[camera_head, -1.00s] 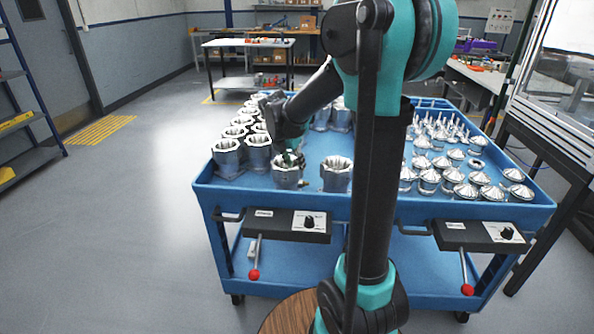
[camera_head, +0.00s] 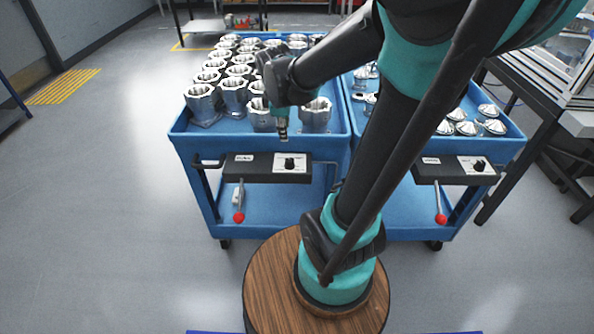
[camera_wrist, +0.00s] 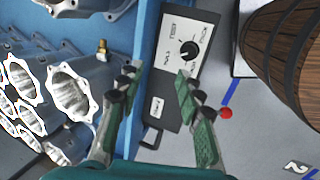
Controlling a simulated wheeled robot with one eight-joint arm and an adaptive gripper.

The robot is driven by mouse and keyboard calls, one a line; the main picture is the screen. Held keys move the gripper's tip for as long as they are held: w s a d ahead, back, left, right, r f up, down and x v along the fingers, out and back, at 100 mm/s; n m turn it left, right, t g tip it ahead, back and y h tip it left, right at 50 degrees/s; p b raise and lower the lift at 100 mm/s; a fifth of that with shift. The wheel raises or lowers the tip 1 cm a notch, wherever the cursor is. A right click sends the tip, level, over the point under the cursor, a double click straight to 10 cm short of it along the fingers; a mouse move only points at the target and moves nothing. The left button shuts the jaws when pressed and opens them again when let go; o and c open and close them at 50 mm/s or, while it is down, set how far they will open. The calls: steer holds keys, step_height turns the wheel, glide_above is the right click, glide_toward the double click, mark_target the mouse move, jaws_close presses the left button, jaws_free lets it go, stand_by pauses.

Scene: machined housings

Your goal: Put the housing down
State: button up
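My gripper (camera_head: 282,131) hangs just in front of the front row of housings, near the blue cart's front edge. In the wrist view the two green-padded fingers (camera_wrist: 156,80) stand apart with nothing between them, so it is open and empty. Silver octagonal-mouthed housings stand upright in rows on the left of the cart top. One front housing (camera_head: 262,119) is partly hidden behind the gripper; another (camera_head: 316,115) stands just right of it. In the wrist view a housing with a brass fitting (camera_wrist: 78,92) is left of the fingers.
The blue cart (camera_head: 180,137) has a raised rim. A control box (camera_head: 266,166) with a black knob hangs on its front, with a red-ended lever (camera_head: 239,217) below. Cone-topped parts (camera_head: 467,128) stand on the right side. Floor left of the cart is clear.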

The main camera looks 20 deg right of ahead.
steer(key=s+f+m+y, duration=0.1)
steer(key=s+f+m, duration=0.7)
steer(key=s+m, duration=0.4)
steer(key=shift+s+d+f+m+t+y, duration=0.3)
steer(key=shift+f+m+t, duration=0.1)
steer(key=shift+m, duration=0.6)
steer(key=shift+w, duration=0.1)
